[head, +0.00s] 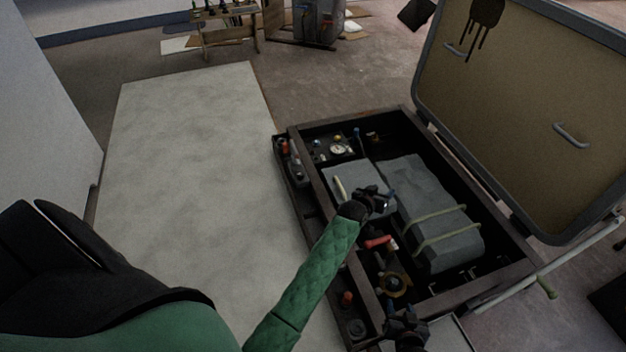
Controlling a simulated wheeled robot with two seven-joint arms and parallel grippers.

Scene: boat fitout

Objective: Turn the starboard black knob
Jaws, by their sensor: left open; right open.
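An open dark box (310,190) with its lid raised holds the fittings. A dark round knob-like part (357,328) sits on the narrow ledge along the box's near left side, low in the view. I cannot tell whether it is the starboard black knob. My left gripper (384,202), on the green-sleeved arm, is open over the middle of the box, near the grey blocks. My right gripper (408,330) is open at the box's lower edge, to the right of the dark round part. Nothing shows in either gripper. Parts under the grippers are hidden.
The raised lid (520,110) stands on the right. A large grey block (430,190) with straps fills much of the box. A red-handled part (378,241) and a brass round part (395,284) lie near my grippers. A pale flat panel (190,170) is clear at left.

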